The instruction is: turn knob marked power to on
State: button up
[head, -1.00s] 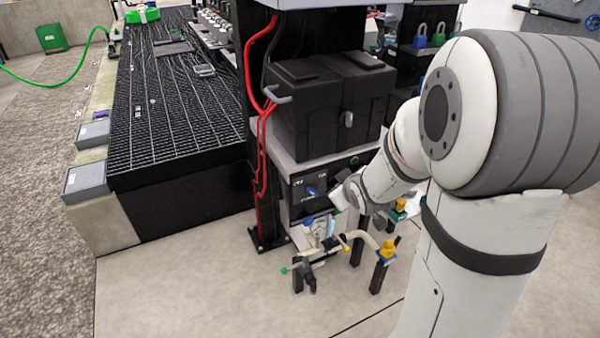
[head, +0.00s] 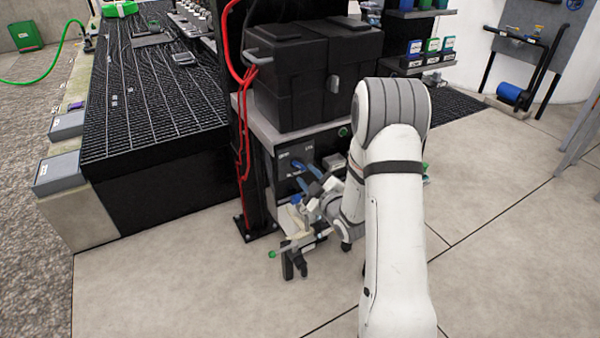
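The dark control panel (head: 285,157) is on the front of the cabinet, with small white lettering too blurred to read surely. A blue knob (head: 298,165) shows on it, and I cannot tell which mark it points to. I cannot tell whether either tip touches the knob. My wrist and arm cover the panel's right part.
A black box (head: 290,85) sits on the grey shelf above the panel. Red cables (head: 241,150) run down the black post to the left. Floor to the right is open.

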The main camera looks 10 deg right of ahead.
aim_at(300, 167)
jog(key=shift+x, duration=1.85)
